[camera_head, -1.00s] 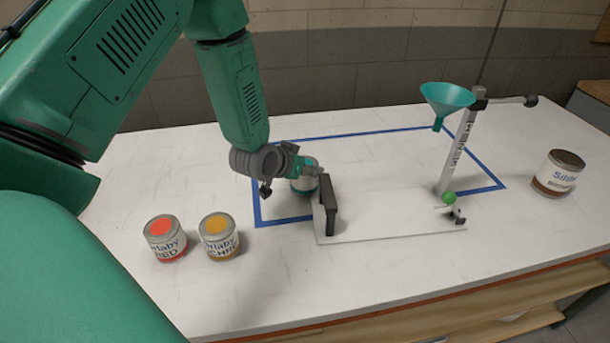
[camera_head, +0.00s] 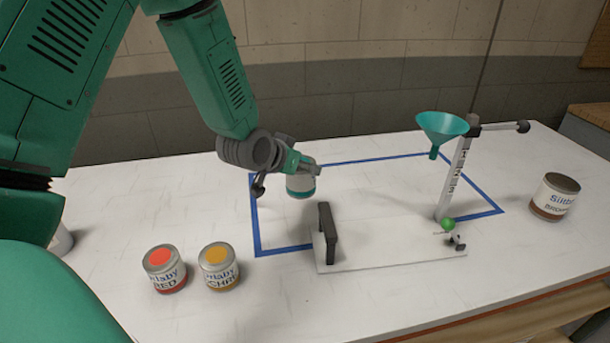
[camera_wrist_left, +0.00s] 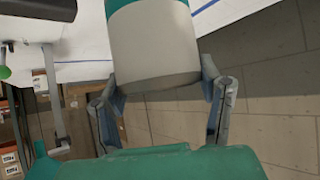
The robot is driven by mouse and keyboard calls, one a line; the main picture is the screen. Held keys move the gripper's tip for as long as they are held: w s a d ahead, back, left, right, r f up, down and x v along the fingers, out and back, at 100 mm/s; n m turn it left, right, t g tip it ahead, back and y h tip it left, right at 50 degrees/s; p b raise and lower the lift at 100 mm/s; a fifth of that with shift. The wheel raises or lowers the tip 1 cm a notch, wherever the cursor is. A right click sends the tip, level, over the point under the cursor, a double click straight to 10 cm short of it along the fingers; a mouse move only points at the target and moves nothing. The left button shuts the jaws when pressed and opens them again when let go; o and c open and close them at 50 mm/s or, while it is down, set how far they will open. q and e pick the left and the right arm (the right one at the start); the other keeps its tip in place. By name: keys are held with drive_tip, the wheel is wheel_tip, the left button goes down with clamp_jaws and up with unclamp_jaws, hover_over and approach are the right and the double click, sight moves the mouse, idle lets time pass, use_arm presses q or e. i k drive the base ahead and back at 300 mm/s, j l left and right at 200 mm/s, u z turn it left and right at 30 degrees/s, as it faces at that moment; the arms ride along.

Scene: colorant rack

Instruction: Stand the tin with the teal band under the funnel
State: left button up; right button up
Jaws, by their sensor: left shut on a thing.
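My left gripper (camera_head: 308,167) is shut on the tin with the teal band (camera_head: 301,187) and holds it above the table, behind the dark upright block. In the left wrist view the tin (camera_wrist_left: 153,45) is grey-white with a teal band, between the two fingers (camera_wrist_left: 160,85). The teal funnel (camera_head: 442,128) hangs from a marked post (camera_head: 454,180) to the right of the tin. Below it is a white base plate (camera_head: 385,248) with a dark upright block (camera_head: 327,233) at its left end. My right gripper is in neither view.
A red-topped tin (camera_head: 164,269) and an ochre-topped tin (camera_head: 219,266) stand at the front left. A brown tin (camera_head: 554,197) stands at the far right. A green ball (camera_head: 447,224) sits near the post's foot. Blue tape (camera_head: 256,215) outlines the area. The plate's middle is clear.

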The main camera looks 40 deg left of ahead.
sight(409, 236)
drive_tip(key=k+l, duration=0.1)
drive_tip(key=k, duration=0.8)
